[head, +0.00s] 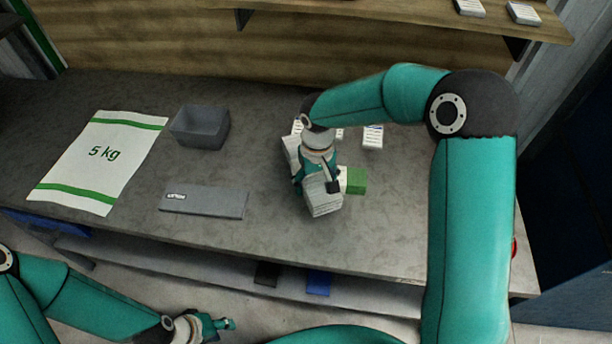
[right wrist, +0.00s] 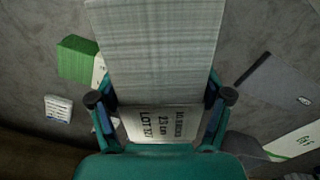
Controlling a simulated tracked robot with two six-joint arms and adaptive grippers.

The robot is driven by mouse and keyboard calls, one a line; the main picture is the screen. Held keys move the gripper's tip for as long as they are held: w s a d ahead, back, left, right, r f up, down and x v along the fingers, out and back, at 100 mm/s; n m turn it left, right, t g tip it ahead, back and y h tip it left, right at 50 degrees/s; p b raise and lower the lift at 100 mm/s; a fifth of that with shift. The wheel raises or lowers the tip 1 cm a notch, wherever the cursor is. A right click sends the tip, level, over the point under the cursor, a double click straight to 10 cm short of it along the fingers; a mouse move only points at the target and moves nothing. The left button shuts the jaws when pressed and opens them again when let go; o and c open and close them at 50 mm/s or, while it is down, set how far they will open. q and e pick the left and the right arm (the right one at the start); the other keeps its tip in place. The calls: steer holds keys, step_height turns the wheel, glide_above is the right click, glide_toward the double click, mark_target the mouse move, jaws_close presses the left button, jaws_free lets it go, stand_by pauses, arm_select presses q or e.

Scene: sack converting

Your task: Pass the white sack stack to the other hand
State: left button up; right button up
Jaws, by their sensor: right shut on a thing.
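The white sack stack (head: 324,204) is a thick block of white sheets above the right-middle of the bench. My right gripper (head: 322,184) is shut on it from above. In the right wrist view the stack (right wrist: 160,45) sits between the two fingers (right wrist: 160,97), and a printed label with a lot number shows at its near end. My left gripper (head: 218,325) is low at the front, below the bench's front edge and well away from the stack. It looks empty, but its finger opening is too small to read.
A green-and-white block (head: 357,181) lies just right of the held stack. Small white labelled packs (head: 372,137) lie behind. A grey bin (head: 200,128), a grey flat slab (head: 204,202) and a 5 kg sack (head: 102,158) are left. Bench between slab and stack is clear.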

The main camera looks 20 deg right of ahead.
steer(key=w+a+r+m, duration=0.1)
steer(key=w+a+r, duration=0.1)
steer(key=r, duration=0.7)
steer(key=w+a+r+m, duration=0.1)
steer(key=w+a+r, duration=0.1)
steer(key=r, duration=0.7)
steer(key=w+a+r+m, duration=0.1)
steer(key=a+r, duration=0.2)
steer(key=r, duration=0.7)
steer(key=shift+w+a, duration=0.35)
steer(key=shift+w, duration=0.05)
steer(key=shift+a, duration=0.1)
